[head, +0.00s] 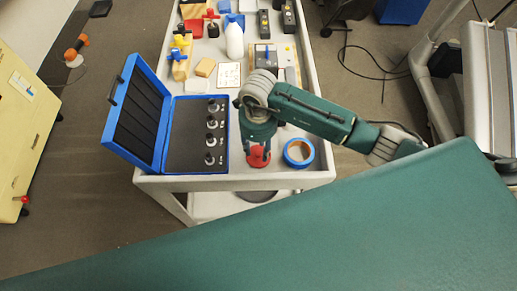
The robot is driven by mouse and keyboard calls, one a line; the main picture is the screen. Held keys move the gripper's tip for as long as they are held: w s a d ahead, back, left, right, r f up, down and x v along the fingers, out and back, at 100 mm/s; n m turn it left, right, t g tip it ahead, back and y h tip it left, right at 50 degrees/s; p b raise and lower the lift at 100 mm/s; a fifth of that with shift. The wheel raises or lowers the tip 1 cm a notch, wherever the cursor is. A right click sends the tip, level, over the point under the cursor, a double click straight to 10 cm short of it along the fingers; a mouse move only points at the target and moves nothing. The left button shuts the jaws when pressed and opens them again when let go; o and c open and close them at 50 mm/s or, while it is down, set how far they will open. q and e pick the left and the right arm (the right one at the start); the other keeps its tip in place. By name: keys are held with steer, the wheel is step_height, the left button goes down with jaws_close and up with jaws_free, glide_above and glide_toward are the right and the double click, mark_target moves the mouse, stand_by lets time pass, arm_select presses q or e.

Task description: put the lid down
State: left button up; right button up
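A blue case stands open at the front left of the cart. Its lid (135,111) is raised and leans out to the left past the cart's edge, with a dark handle on its outer edge. The case's base (185,158) lies flat with a dark insert holding several metal pieces (211,124) in a column. My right gripper (258,157) points down just right of the base, apart from the lid. A red item shows at its fingertips; I cannot tell whether the fingers grip it. My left gripper is not in view.
A roll of blue tape (299,153) lies right of my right gripper. A white bottle (234,42), clamps (180,65) and boxes fill the cart's far part. A yellowish cabinet (30,110) stands at the left, with open floor between it and the cart (310,178).

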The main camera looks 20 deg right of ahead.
mark_target(258, 152)
step_height(258, 152, up, 11)
steer(key=b, duration=0.3)
steer(key=shift+f, duration=0.15)
stand_by(0.3)
